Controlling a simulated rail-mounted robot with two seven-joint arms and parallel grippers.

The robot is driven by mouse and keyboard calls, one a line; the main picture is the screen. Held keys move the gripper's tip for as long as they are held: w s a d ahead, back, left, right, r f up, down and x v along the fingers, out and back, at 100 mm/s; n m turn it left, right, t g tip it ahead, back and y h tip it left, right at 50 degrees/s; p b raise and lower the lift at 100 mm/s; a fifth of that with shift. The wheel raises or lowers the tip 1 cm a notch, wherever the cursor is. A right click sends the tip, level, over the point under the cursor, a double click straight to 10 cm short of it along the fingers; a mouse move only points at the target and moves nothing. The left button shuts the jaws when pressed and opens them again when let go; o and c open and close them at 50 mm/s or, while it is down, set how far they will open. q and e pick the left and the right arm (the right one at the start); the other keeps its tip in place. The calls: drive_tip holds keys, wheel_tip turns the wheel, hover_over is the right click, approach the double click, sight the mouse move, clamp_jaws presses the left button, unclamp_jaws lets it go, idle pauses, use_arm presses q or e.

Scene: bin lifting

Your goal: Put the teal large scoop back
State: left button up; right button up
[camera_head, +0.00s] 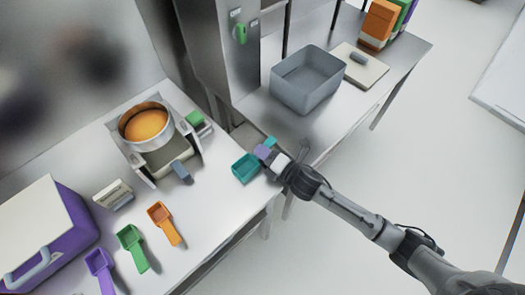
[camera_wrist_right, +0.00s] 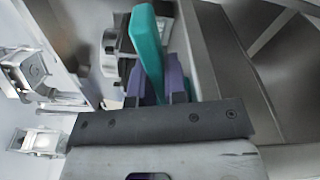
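The teal large scoop (camera_head: 245,168) is at the right edge of the white table, its square cup pointing left. My right gripper (camera_head: 265,152) reaches in from the right with its purple fingers at the scoop's handle. In the right wrist view the teal handle (camera_wrist_right: 147,50) stands between the two purple fingers (camera_wrist_right: 158,84), which are closed on it. Whether the cup touches the table or hangs just above it I cannot tell. My left gripper is in neither view.
Orange (camera_head: 163,222), green (camera_head: 131,246) and purple (camera_head: 99,268) scoops lie in a row on the table (camera_head: 205,228). Behind them is a pan with orange contents (camera_head: 146,124) on a stand. A purple-and-white box (camera_head: 45,235) sits left. A grey bin (camera_head: 307,80) is on the back counter.

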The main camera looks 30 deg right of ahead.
drive_tip(key=o, duration=0.5)
drive_tip(key=shift+r, duration=0.25)
drive_tip(key=p+v, duration=0.1)
drive_tip(key=v, duration=1.1)
drive_tip(key=shift+f, duration=0.15)
